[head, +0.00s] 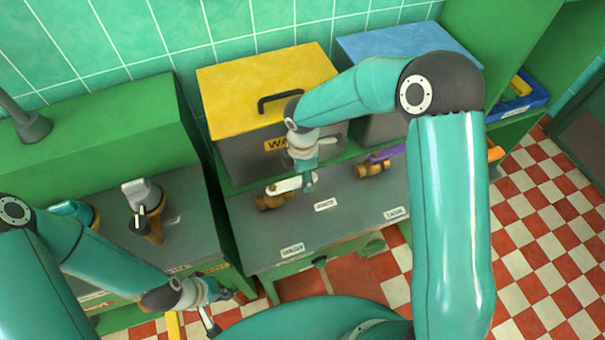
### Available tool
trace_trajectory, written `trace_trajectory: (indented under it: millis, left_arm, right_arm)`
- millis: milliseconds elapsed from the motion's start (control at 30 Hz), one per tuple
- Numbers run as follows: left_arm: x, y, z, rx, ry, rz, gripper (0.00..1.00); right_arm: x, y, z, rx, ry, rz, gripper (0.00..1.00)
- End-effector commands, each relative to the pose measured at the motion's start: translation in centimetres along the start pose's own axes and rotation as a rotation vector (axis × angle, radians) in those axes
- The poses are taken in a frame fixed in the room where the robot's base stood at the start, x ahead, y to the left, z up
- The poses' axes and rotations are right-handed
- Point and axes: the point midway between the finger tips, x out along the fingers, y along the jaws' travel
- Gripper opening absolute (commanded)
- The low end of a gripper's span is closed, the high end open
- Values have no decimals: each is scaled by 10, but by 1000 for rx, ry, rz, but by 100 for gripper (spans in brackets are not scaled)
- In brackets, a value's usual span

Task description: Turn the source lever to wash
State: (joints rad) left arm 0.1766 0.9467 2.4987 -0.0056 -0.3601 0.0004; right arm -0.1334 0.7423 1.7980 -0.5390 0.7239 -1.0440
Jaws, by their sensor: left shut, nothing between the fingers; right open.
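A brass valve (272,202) with a white lever (284,185) sits on the grey bench in front of the yellow-lidded tank. A second brass valve (372,169) with a purple lever (388,153) sits further right. I cannot read which lever is the source lever. My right gripper (308,184) is open, pointing down at the right end of the white lever; whether it touches the lever is unclear. My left gripper (212,322) is shut and empty, low in front of the left cabinet.
The yellow-lidded tank (262,92), its label partly hidden, and a blue-lidded tank (385,43) stand behind the bench (256,237). Small labels (292,250) lie on the bench. Kettle-like fittings (141,192) stand on the left counter. A blue tray (520,103) is on a shelf at right.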

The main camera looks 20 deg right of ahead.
Motion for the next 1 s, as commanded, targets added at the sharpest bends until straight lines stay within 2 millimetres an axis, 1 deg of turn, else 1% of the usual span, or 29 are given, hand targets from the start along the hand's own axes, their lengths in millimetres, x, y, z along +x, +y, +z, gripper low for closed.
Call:
trace_trajectory:
  millis: [267,300,367,600,1000]
  left_arm:
    - [0,0,0,0,0,0,0]
    - [0,0,0,0,0,0,0]
    - [0,0,0,0,0,0,0]
    - [0,0,0,0,0,0,0]
    - [1,0,0,0,0,0,0]
  right_arm:
    - [2,0,0,0,0,0,54]
    - [2,0,0,0,0,0,51]
    - [2,0,0,0,0,-1,41]
    - [2,0,0,0,0,0,1]
    - [2,0,-2,7,0,2,0]
